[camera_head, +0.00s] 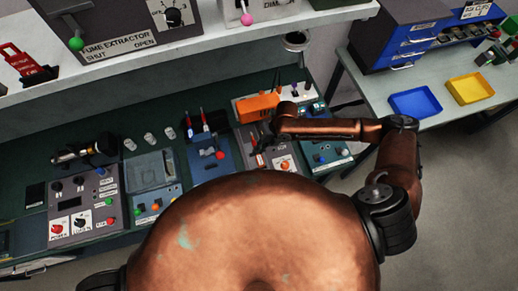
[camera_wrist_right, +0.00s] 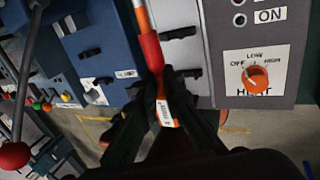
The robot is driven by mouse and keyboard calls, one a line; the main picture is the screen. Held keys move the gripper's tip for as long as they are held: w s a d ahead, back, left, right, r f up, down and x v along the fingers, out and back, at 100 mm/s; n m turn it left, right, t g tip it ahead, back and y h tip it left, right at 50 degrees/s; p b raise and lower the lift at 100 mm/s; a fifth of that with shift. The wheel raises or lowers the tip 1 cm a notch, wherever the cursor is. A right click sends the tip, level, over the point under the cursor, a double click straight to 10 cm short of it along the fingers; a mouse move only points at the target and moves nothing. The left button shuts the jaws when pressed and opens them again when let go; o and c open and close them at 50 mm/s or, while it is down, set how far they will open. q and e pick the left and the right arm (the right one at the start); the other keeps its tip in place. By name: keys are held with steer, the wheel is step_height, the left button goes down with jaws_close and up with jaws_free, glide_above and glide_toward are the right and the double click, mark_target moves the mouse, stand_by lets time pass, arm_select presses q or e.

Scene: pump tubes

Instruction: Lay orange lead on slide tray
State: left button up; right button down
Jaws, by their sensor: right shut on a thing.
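My right gripper (camera_head: 257,152) reaches over the bench from the right. In the right wrist view its dark fingers (camera_wrist_right: 167,88) are shut around an orange lead with a red section (camera_wrist_right: 151,50) and a white label. The lead lies along the edge of a grey box, its upper end running out of that view. I cannot tell whether it touches the box. In the head view the lead is too small to tell. I cannot tell which item is the slide tray; a blue tray (camera_head: 415,103) and a yellow tray (camera_head: 470,89) sit on the right table. My left gripper is not in view.
The grey box (camera_wrist_right: 262,30) has an orange heat knob (camera_wrist_right: 255,78). A blue unit (camera_wrist_right: 95,45) stands beside it, and a red-ball lever (camera_wrist_right: 14,155) is at the left. An orange block (camera_head: 258,106) sits behind my right gripper. Several instruments crowd the bench.

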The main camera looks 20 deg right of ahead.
steer(key=shift+d+r, duration=0.1)
steer(key=shift+f+b, duration=2.45)
steer(key=shift+f, duration=1.4)
steer(key=c, duration=2)
jaws_free()
steer(key=v, duration=1.2)
